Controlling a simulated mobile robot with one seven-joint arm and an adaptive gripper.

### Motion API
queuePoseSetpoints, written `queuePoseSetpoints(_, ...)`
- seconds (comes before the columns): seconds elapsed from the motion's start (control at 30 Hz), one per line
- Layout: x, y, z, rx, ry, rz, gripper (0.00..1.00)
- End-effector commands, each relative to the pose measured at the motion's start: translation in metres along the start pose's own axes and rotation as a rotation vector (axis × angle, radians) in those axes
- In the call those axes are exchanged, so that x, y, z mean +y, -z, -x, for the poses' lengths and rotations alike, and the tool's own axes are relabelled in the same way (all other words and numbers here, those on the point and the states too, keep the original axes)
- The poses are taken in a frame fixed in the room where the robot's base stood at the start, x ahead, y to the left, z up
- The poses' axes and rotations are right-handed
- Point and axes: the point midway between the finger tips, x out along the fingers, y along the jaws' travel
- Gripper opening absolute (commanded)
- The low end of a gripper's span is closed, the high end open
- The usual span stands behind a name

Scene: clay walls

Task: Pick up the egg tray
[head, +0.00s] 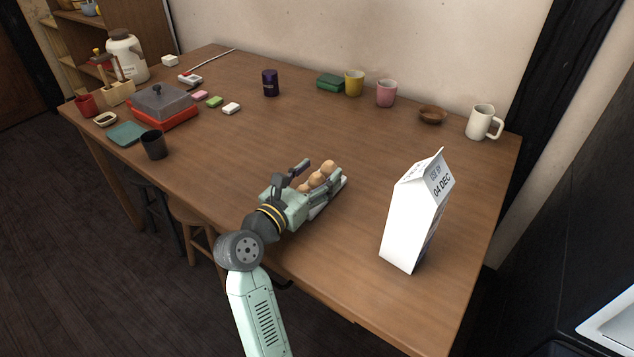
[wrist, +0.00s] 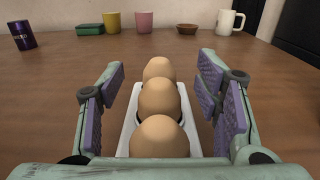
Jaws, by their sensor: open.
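The egg tray is a narrow white tray holding a row of 3 brown eggs on the wooden table. In the wrist view the tray (wrist: 190,125) points away from me, with the eggs (wrist: 160,100) standing in it. In the head view the eggs (head: 317,179) show between the fingers, and most of the tray is hidden by my gripper. My gripper (head: 322,183) is open and low over the table. In the wrist view its fingers (wrist: 162,95) stand on either side of the tray, with a gap on each side.
A tall white carton (head: 414,215) stands on the table (head: 240,150) to the right of my gripper. A white mug (head: 481,122), brown bowl (head: 432,115), pink cup (head: 386,93) and yellow cup (head: 354,83) stand along the back. A dark cup (head: 154,145) stands at left. The table's middle is clear.

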Motion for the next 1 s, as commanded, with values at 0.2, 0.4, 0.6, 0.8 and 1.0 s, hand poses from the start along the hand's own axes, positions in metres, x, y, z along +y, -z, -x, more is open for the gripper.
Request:
queuePoseSetpoints(0.2, 0.0003, 0.0001, -0.0008, -0.001, -0.001, 0.0, 0.58)
queuePoseSetpoints(0.4, 0.0003, 0.0001, -0.0005, -0.001, -0.001, 0.0, 0.46)
queuePoseSetpoints(0.6, 0.0003, 0.0, -0.0004, -0.001, -0.001, 0.001, 0.32)
queuePoseSetpoints(0.8, 0.0003, 0.0, -0.0003, -0.001, -0.001, 0.001, 0.19)
queuePoseSetpoints(1.0, 0.0003, 0.0, -0.0003, -0.001, -0.001, 0.001, 0.06)
